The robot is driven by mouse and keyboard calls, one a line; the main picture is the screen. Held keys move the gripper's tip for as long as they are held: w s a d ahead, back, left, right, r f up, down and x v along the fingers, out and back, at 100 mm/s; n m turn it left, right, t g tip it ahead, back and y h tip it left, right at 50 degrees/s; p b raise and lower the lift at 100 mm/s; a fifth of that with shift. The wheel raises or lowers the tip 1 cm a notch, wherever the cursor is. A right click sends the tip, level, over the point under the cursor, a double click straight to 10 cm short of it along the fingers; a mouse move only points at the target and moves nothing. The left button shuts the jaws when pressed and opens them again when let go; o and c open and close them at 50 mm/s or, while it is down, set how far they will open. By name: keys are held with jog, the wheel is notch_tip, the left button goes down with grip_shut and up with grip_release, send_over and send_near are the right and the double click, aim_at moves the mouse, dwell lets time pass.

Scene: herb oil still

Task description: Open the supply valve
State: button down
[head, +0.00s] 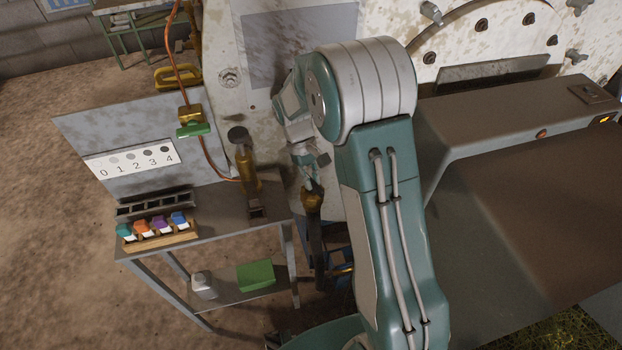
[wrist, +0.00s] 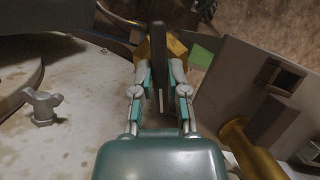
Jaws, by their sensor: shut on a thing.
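A brass valve (head: 313,201) sits on a dark vertical pipe at the side of the large still. In the wrist view its brass body (wrist: 177,49) shows behind a dark flat lever (wrist: 158,40). My gripper (head: 311,182) reaches down to this valve. In the wrist view my gripper (wrist: 159,80) has its two fingers on either side of the lever and is shut on it. The fingers hide part of the lever and of the brass body. No label on this valve can be read.
A second valve with a green handle (head: 194,129) hangs on a copper line. A wing nut (wrist: 42,106) sticks out from the still's plate.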

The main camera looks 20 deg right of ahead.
jog(key=shift+m+y, duration=0.9)
jog(key=shift+m, duration=1.4)
jog(key=c, duration=0.6)
grip_release()
jog(key=shift+c, duration=0.2)
notch_tip(320, 180, up, 9)
jog(key=shift+r, duration=0.45)
